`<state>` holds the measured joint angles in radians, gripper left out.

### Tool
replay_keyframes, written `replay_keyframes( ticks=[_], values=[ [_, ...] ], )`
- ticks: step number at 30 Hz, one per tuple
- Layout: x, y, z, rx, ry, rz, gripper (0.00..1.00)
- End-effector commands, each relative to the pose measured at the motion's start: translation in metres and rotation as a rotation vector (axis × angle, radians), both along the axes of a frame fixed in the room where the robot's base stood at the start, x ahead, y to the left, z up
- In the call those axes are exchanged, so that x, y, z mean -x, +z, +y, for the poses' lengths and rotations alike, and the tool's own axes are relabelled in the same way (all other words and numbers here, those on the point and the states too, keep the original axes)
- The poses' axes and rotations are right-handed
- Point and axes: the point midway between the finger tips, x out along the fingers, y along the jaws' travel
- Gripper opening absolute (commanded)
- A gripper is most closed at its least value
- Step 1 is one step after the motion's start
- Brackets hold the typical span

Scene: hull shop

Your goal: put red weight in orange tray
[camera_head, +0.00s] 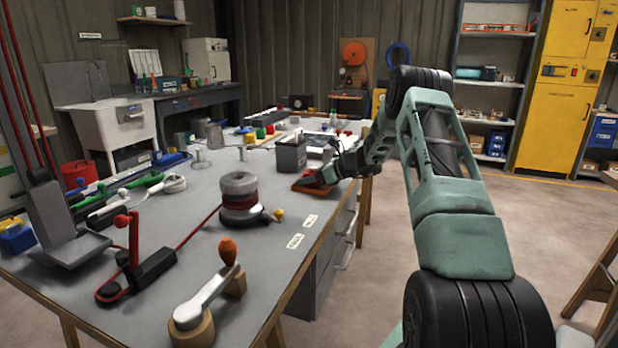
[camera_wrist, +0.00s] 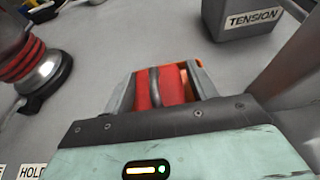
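The red weight (camera_wrist: 174,84), red with a grey band across its middle, sits between the two fingers of my gripper (camera_wrist: 165,85) in the wrist view. The fingers lie close against both its sides. A strip of the orange tray (camera_wrist: 199,66) shows just beyond the weight and the right finger. In the head view the orange tray (camera_head: 308,187) lies flat near the table's right edge, with my gripper (camera_head: 322,177) low over it. The weight is hidden there by my gripper. I cannot tell whether the weight touches the tray's floor.
A grey box labelled TENSION (camera_wrist: 240,18) stands close to the tray; it also shows in the head view (camera_head: 291,154). A red-and-grey winch drum (camera_head: 239,196) stands to the left. A crank handle (camera_head: 208,297) is at the front. Bare tabletop lies between drum and tray.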

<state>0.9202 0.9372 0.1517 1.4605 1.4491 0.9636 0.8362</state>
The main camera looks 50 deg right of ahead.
Motion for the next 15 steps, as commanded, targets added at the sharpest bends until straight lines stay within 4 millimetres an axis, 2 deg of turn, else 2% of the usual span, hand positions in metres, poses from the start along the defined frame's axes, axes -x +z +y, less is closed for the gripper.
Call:
replay_keyframes(
  ticks=[10,15],
  values=[
    [0.0,0.004,0.0,0.001,0.0,0.0,0.64],
    [0.017,0.011,-0.009,0.001,-0.004,-0.002,0.64]
  ],
)
